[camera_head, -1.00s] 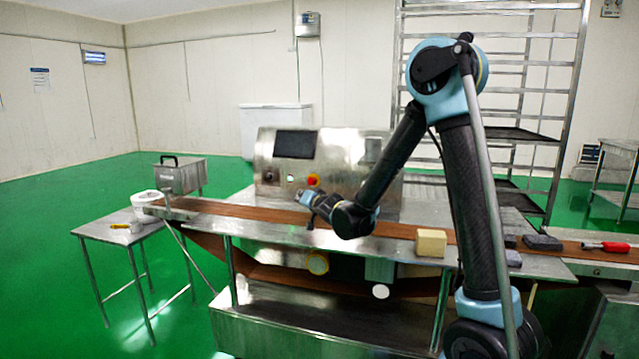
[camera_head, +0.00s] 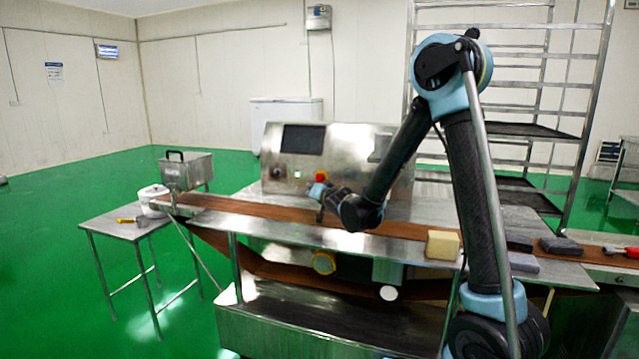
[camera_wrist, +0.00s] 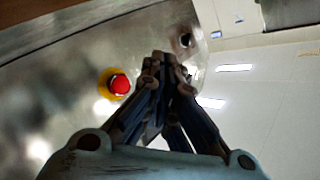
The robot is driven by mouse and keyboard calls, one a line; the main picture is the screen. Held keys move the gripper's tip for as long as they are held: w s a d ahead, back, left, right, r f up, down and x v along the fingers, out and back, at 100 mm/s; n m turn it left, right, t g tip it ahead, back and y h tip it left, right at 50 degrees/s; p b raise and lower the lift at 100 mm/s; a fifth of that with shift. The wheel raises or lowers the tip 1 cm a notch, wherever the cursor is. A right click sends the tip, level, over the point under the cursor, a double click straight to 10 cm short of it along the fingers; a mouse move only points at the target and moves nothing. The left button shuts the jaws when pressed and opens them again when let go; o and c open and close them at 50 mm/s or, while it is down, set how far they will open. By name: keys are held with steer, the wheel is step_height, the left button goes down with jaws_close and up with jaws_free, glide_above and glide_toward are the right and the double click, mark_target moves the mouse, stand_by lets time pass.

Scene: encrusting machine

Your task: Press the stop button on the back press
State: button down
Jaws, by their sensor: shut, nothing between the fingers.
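The red stop button with a yellow collar (camera_head: 321,176) is on the front of the steel press cabinet (camera_head: 350,150) behind the belt. In the wrist view the red button (camera_wrist: 119,85) lies just left of my closed fingertips. My gripper (camera_wrist: 163,62) is shut and empty, pointing toward the steel panel. In the head view my gripper (camera_head: 318,200) is in front of the panel, just below the button. Whether the fingertips touch the panel cannot be told.
A brown conveyor belt (camera_head: 270,212) runs below the panel. A yellow block (camera_head: 442,245) and dark blocks (camera_head: 560,246) lie on its right side. A small steel table (camera_head: 125,228) stands at left, and a tall rack (camera_head: 545,130) behind at right.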

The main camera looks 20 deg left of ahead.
steer(key=shift+w+d, duration=0.15)
steer(key=shift+w, duration=1.6)
steer(key=shift+w+d, duration=0.1)
steer(key=shift+w, duration=1.65)
steer(key=shift+w, duration=0.75)
steer(key=shift+s, duration=0.85)
steer(key=shift+s+a, duration=0.1)
steer(key=shift+s, duration=0.05)
steer(key=shift+s+a, duration=0.15)
steer(key=shift+s, duration=2.15)
steer(key=shift+s, duration=0.15)
